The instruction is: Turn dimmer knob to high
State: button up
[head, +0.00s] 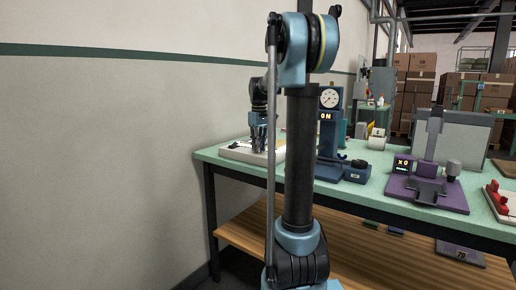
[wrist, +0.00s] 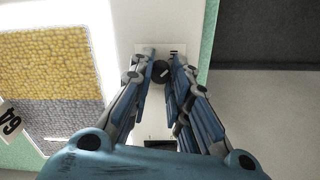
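The dimmer knob (wrist: 160,70) is small, round and black. It sits on a pale panel in the wrist view, with dark marks on a white plate around it. My gripper (wrist: 162,66) is over the panel with its fingertips apart, one on each side of the knob. The gap is narrow, and I cannot tell whether either finger touches the knob. In the head view my gripper (head: 261,141) points down above a white board (head: 237,152) at the left end of the green table. The knob is hidden there.
Right of the gripper stand a blue press with a dial gauge (head: 329,98), a blue box (head: 357,172) and a purple device (head: 427,192). A plain wall (head: 100,150) is close on the left.

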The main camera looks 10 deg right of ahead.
jog(key=o, duration=0.4)
jog(key=shift+c, duration=0.2)
notch_tip(320, 180, up, 12)
dwell(0.4)
jog(key=shift+f, duration=0.1)
jog(key=s+f+m+t, duration=0.1)
jog(key=s+f+m, duration=0.2)
jog(key=s+f, duration=1.3)
jog(key=s+f+m+t, duration=0.1)
jog(key=s+f+m, duration=0.2)
jog(key=s+f, duration=1.2)
jog(key=s, duration=0.6)
jog(key=shift+f, duration=0.35)
